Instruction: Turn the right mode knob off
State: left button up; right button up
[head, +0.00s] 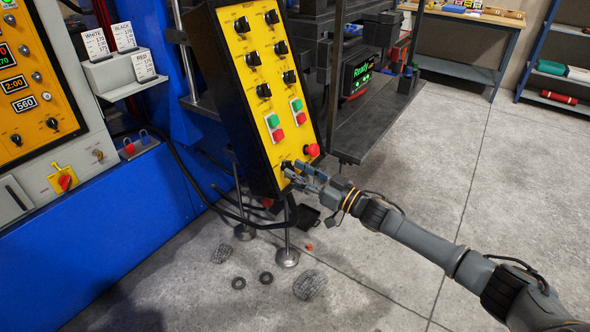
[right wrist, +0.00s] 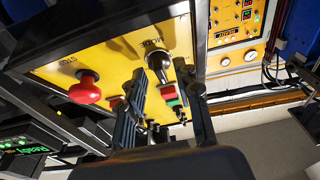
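The yellow control panel (head: 262,70) in its black housing stands tilted in the middle of the head view. The right mode knob (right wrist: 159,64) is black with a pale edge, under an upside-down MODE label in the right wrist view. In the head view, a black knob (head: 286,165) at the panel's lower edge is partly covered by my right gripper (head: 296,173). In the right wrist view, the gripper (right wrist: 163,78) is open, with its fingertips on either side of the knob; contact cannot be told. My left gripper is not in view.
A red stop button (right wrist: 84,88) stands out close beside the mode knob; it also shows in the head view (head: 312,150). Green and red push buttons (head: 275,127) and several black knobs (head: 242,25) are higher up. A blue machine (head: 110,215) stands left. Open floor (head: 420,165) is at right.

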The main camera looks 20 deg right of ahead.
jog(key=v, duration=1)
jog(key=shift+s+d, duration=0.15)
jog(key=shift+s, duration=0.1)
